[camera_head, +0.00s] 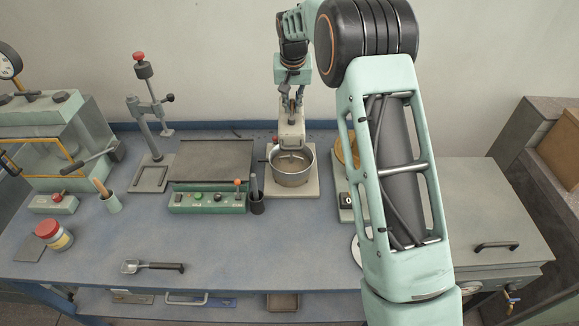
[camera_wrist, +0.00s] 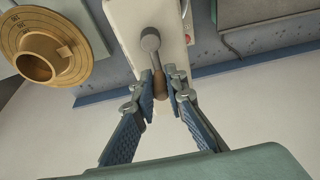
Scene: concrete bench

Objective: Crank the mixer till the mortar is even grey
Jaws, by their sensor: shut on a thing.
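The pale mixer (camera_head: 291,133) stands at the back middle of the bench on a light base plate. Its metal bowl (camera_head: 291,179) holds mortar (camera_head: 289,160) that looks grey-brown; its evenness is too small to judge. My gripper (camera_head: 293,103) is above the mixer head, pointing down. In the wrist view, the mixer's crank has a round grey hub (camera_wrist: 150,39) and a brown handle (camera_wrist: 160,88). My gripper's blue ribbed fingers (camera_wrist: 163,86) are on both sides of the handle, shut on it. The crank is hidden behind my gripper in the head view.
A flat grey plate (camera_head: 212,160) and green control box (camera_head: 208,201) are left of the mixer. A dark cup (camera_head: 257,202) stands close to the bowl. A tan round part (camera_wrist: 38,66) sits right of the mixer, partly behind my arm.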

